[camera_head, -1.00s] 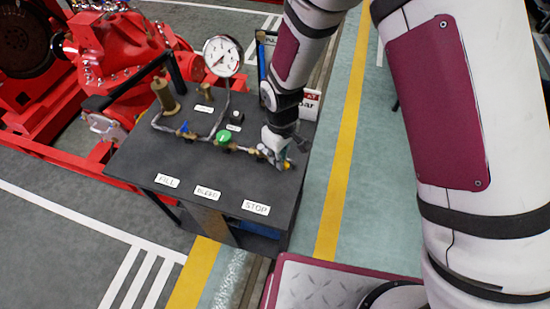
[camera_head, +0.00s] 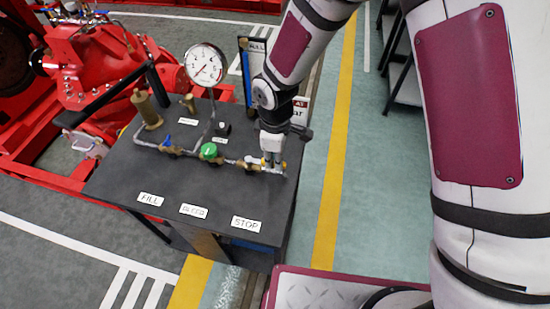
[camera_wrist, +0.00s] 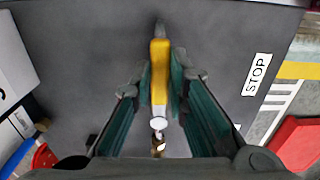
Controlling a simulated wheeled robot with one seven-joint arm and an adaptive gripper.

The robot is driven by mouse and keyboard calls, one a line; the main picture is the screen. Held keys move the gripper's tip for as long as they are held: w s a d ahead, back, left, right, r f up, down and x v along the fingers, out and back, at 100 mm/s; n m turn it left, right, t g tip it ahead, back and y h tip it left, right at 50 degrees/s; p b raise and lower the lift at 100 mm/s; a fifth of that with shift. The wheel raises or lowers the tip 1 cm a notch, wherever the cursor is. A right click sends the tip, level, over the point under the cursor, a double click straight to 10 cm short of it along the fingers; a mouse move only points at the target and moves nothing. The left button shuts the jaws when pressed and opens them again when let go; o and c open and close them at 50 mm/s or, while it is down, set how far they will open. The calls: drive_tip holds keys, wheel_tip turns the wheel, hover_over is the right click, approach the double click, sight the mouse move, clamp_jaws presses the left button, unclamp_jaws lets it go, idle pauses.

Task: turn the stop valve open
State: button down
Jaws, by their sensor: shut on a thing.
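The stop valve is at the right end of the brass pipe run on the dark panel table, above the white STOP label (camera_head: 246,224). Its yellow lever handle (camera_wrist: 159,70) lies between the two green-faced fingers of my gripper (camera_wrist: 162,88) in the wrist view. The fingers are shut on the lever. A white round cap and a bit of brass show at the lever's lower end. In the head view my gripper (camera_head: 272,158) points down over the valve and hides most of it.
Left along the pipe are a green knob (camera_head: 209,151) and a blue-handled valve (camera_head: 167,142). A pressure gauge (camera_head: 204,65) stands behind them. Red pump machinery (camera_head: 95,65) is at upper left. The table's front area is bare apart from labels.

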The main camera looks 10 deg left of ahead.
drive_tip(key=shift+w, duration=0.1)
drive_tip(key=c, duration=1.6)
unclamp_jaws()
drive_tip(key=shift+o, duration=0.2)
wheel_tip(320, 180, up, 12)
drive_tip(key=shift+r, duration=0.1)
